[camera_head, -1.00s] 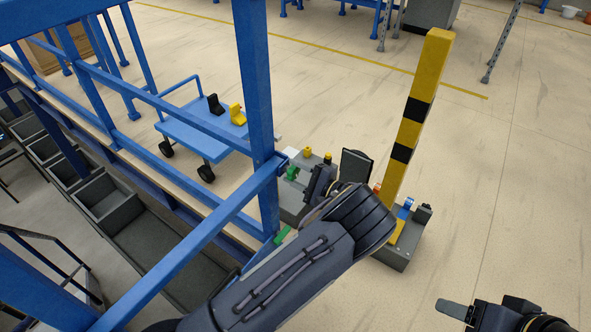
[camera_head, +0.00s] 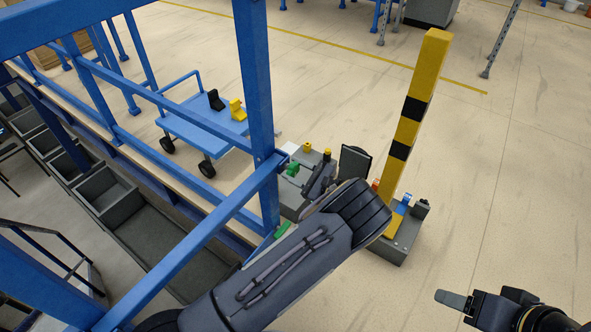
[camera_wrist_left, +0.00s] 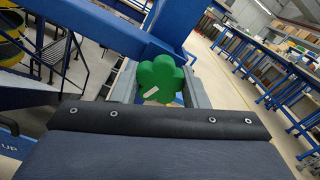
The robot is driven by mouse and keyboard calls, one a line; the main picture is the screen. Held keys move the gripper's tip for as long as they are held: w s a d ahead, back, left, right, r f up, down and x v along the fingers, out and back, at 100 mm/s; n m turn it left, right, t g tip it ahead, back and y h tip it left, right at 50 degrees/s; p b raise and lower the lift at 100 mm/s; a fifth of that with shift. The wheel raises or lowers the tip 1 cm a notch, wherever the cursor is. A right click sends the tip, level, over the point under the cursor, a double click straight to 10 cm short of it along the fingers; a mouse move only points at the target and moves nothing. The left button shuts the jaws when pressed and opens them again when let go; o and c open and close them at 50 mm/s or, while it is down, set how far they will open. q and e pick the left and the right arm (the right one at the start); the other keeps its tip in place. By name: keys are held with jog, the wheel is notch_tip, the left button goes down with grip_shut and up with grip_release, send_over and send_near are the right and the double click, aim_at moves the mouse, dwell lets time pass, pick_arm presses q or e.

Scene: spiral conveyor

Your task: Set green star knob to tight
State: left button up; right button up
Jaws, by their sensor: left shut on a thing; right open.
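A green star knob (camera_head: 293,169) sits at the left end of a grey box beside the blue post. It shows large in the left wrist view (camera_wrist_left: 160,78), lobed, with a pale pointer mark on its lower left. My right gripper (camera_head: 456,304) is open and empty at the lower right, far from the knob.
Yellow knobs (camera_head: 327,154) stand on the grey box behind my left gripper. A yellow-black post (camera_head: 417,100) rises on the right from a grey base. Blue frame beams (camera_head: 258,80) stand close on the left. A blue cart (camera_head: 190,127) is behind.

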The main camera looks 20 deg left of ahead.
pick_arm(q)
jog(key=shift+s+f, duration=0.1)
jog(key=o, duration=1)
jog(key=shift+c, duration=0.2)
jog(key=v, duration=0.7)
jog(key=shift+d+p, duration=0.4)
jog(key=shift+p, duration=0.05)
jog(key=shift+s+d, duration=0.1)
